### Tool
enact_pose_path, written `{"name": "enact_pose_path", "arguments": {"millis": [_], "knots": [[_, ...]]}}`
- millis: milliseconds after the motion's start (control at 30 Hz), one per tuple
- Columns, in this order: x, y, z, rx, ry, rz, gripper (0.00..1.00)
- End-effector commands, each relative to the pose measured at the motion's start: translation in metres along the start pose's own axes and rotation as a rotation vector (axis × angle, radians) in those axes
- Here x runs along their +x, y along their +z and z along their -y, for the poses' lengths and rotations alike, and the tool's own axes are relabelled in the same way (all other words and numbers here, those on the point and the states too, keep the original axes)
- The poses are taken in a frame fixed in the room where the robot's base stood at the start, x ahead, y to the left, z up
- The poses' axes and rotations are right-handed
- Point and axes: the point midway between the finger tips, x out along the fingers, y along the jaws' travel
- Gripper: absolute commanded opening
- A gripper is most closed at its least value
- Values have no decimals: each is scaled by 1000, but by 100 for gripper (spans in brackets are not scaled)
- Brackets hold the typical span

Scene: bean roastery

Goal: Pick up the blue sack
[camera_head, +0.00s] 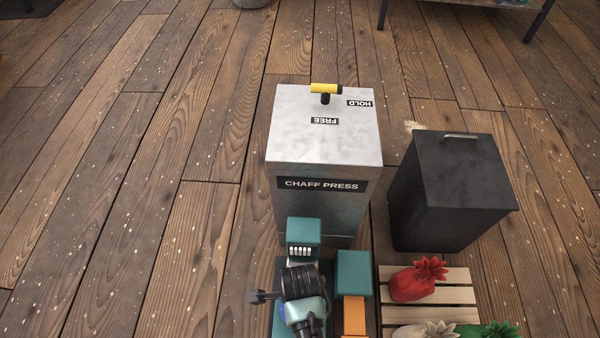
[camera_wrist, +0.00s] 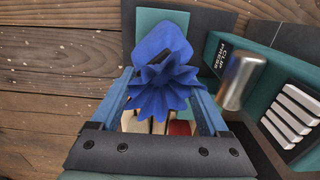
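The blue sack (camera_wrist: 163,48) shows in the wrist view, with its pleated top (camera_wrist: 162,88) toward the camera. Its body lies over a dark and teal surface; I cannot tell whether it rests on it. My gripper (camera_wrist: 163,80) has its two blue-grey fingers wide apart, one on each side of the sack. The pleats hide the fingertips and any contact. In the head view, my gripper's dark and pale-green body is at the bottom, and only a sliver of blue (camera_head: 283,313) shows beside it; the rest is hidden.
A teal machine with white keys (camera_head: 301,252) and a metal cylinder (camera_wrist: 241,79) stands close beside the sack. Behind it are the chaff press (camera_head: 318,205) and a black lidded bin (camera_head: 452,190). A slatted pallet (camera_head: 450,296) at right holds red (camera_head: 412,286), cream (camera_head: 428,331) and green (camera_head: 488,330) sacks. Floor left is clear.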

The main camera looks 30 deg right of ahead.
Motion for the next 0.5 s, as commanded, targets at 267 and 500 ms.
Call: {"name": "enact_pose_path", "arguments": {"millis": [267, 500], "knots": [[0, 0, 0, 0, 0, 0, 30], [0, 0, 0, 0, 0, 0, 0]]}}
